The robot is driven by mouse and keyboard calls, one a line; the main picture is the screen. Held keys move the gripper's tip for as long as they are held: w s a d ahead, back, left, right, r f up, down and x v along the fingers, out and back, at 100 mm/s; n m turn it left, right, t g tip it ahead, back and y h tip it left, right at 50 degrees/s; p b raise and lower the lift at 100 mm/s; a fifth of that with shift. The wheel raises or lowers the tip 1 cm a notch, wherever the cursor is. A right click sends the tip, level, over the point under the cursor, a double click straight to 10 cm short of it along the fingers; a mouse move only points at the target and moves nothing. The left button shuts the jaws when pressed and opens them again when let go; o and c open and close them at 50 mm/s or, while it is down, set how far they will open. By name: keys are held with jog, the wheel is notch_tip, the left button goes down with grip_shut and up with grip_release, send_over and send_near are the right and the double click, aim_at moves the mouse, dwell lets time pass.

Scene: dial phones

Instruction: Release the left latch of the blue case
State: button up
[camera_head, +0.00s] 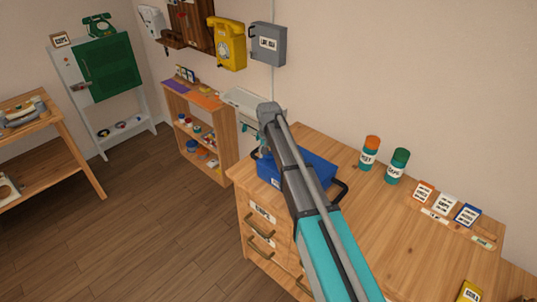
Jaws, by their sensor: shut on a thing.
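The blue case (318,170) sits on the wooden drawer cabinet's top (350,216), close to the near-left end. Black handles show at its left and right ends. My arm crosses in front of the case and hides its middle. I cannot make out the left latch. A white label shows on the case's front, left of my arm. My gripper's fingers do not show, so I cannot see what they touch.
An orange-capped canister (369,152) and a green-capped canister (397,166) stand right of the case. Small labelled cards (446,203) stand farther right. A yellow phone (228,45) and a grey box (268,44) hang on the wall. Floor is clear at left.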

jog(key=n, duration=0.5)
jog(key=shift+n, duration=0.3)
jog(key=n, duration=0.5)
dwell(0.4)
jog(key=o, duration=1.2)
jog(key=shift+c, duration=0.2)
